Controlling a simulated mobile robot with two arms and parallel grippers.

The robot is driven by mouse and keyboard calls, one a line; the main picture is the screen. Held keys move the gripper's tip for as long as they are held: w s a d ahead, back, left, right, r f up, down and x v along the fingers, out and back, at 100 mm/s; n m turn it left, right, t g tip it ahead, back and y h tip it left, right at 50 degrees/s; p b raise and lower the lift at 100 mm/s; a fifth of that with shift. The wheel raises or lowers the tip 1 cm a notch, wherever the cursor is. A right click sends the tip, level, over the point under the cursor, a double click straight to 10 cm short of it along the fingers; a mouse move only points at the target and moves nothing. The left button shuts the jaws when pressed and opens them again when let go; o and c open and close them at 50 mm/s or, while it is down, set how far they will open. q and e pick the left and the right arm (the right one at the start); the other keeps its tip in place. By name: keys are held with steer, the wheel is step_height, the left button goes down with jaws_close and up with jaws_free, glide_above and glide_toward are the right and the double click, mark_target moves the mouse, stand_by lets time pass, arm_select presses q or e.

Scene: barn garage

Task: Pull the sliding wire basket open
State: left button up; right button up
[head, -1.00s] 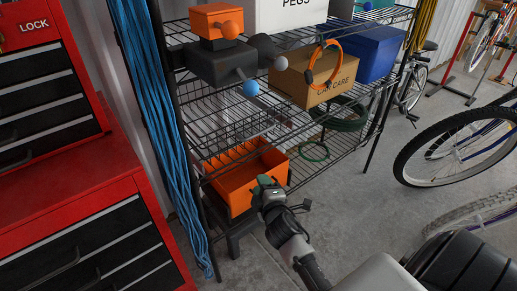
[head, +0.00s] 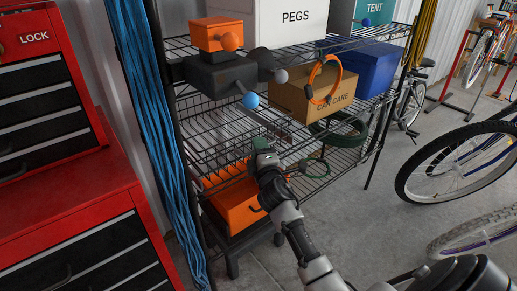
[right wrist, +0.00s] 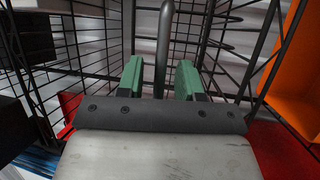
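The sliding wire basket (head: 212,155) is black mesh on the middle level of the wire rack. My right gripper (head: 262,148) is in front of the basket's right part in the head view and hides some of it. In the right wrist view, its two green fingers (right wrist: 160,78) are open and point into the wire mesh (right wrist: 95,40). A grey bar (right wrist: 163,45), perhaps the basket's handle, stands between the fingers, with gaps on both sides. Whether the bar lies fully within their reach is unclear. My left gripper is not in view.
An orange bin (head: 238,205) is below the basket; it also shows at right in the right wrist view (right wrist: 300,85). A car care box (head: 317,97) and blue box (head: 368,68) sit on the rack. A red tool chest (head: 88,185) and blue cords (head: 150,130) are left. Bicycles stand right.

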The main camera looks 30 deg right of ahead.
steer(key=shift+w, duration=0.15)
steer(key=shift+c, duration=0.3)
jaws_close()
